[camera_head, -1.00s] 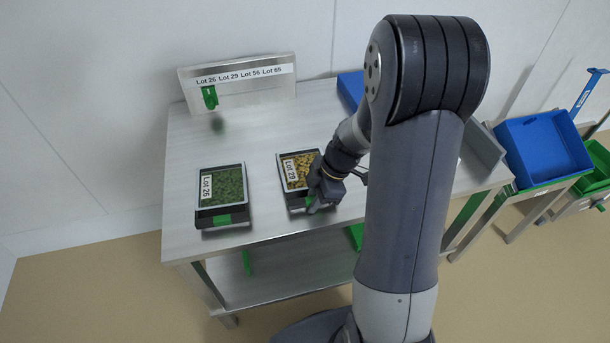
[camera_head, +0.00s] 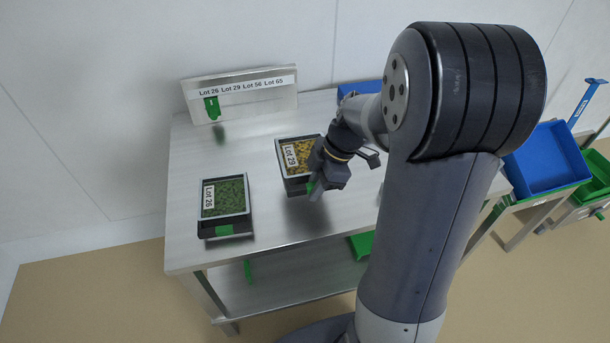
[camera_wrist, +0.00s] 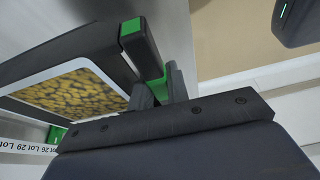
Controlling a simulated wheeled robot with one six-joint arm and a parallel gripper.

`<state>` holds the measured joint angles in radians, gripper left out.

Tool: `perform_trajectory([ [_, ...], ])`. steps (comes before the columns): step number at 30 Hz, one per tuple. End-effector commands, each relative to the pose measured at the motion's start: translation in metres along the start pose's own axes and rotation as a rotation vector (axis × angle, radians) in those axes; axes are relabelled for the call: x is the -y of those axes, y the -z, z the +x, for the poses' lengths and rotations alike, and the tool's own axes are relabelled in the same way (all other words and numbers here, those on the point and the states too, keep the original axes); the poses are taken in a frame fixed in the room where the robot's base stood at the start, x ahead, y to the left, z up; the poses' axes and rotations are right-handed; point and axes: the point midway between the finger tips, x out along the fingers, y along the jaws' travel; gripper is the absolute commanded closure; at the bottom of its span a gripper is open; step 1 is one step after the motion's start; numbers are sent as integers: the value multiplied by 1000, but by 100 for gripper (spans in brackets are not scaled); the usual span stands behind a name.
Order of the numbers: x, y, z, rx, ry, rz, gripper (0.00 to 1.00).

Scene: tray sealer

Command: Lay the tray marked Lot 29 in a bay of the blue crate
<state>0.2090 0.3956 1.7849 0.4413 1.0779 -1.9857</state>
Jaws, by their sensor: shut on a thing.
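The tray marked Lot 29 (camera_head: 283,168) is a dark tray with yellow pieces inside. My gripper (camera_head: 313,187) is shut on its green handle at the near side and holds it above the steel table, with a shadow below it. In the wrist view the fingers (camera_wrist: 160,88) close on the green handle part, beside the tray's yellow contents (camera_wrist: 72,94). A blue bin (camera_head: 548,160) stands at the right, and another blue edge (camera_head: 358,87) shows at the table's back, mostly hidden by my arm. I cannot tell which is the crate, and no bays show.
The tray marked Lot 26 (camera_head: 224,212), with green contents, sits on the steel table (camera_head: 190,160) at left. A sign rack (camera_head: 240,95) listing several lots, with a green clip (camera_head: 212,107), stands at the back. A green bin (camera_head: 598,170) is at far right. The table's back middle is clear.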

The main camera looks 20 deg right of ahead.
Motion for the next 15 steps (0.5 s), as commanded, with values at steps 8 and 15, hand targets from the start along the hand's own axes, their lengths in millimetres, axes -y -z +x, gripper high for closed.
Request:
perform_trajectory([
  [8,-4,2,-10,-1,-29,71,100],
  [15,-25,-5,-15,-1,-186,454,100],
])
